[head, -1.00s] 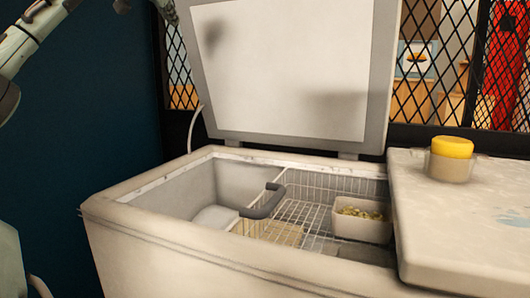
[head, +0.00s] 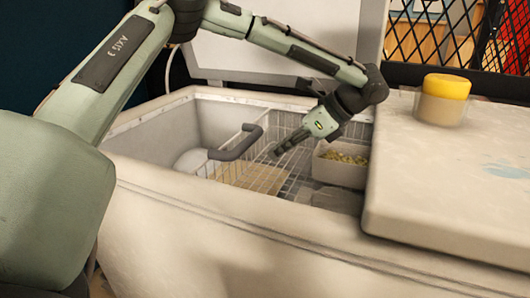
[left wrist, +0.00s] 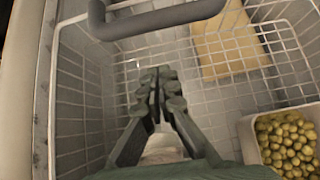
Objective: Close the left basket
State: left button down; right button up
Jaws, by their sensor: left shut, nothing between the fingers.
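The left wire basket (head: 262,178) sits inside the open chest freezer (head: 200,205), with a grey handle (head: 236,145) on its rim. In the left wrist view the handle (left wrist: 155,20) crosses the top and the wire mesh (left wrist: 90,90) lies beneath my fingers. My left gripper (head: 277,152) is shut and empty, pointing down over the basket area, to the right of the handle in the head view. It also shows in the left wrist view (left wrist: 160,80), apart from the handle. The left lid (head: 215,58) stands upright behind, partly hidden by my arm. My right gripper is out of view.
A white container of green and yellow pieces (head: 340,165) stands at the right inside the freezer. A tan flat item (left wrist: 225,45) lies in the basket. The right lid (head: 450,185) is down, with a yellow-capped jar (head: 443,100) on it. A mesh fence (head: 450,40) stands behind.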

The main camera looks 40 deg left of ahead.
aim_at(229, 171)
pick_arm(q)
jog(key=x, duration=0.9)
jog(key=shift+s+d, duration=0.1)
jog(key=shift+s, duration=0.05)
jog(key=shift+s+a, duration=0.2)
jog(key=shift+a, duration=0.4)
jog(key=shift+s+a, duration=0.15)
jog(key=shift+a, duration=0.45)
jog(key=shift+s+a, duration=0.15)
jog(key=shift+a, duration=0.6)
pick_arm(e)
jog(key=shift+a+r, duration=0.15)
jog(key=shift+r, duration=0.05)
pick_arm(q)
jog(key=shift+a, duration=0.1)
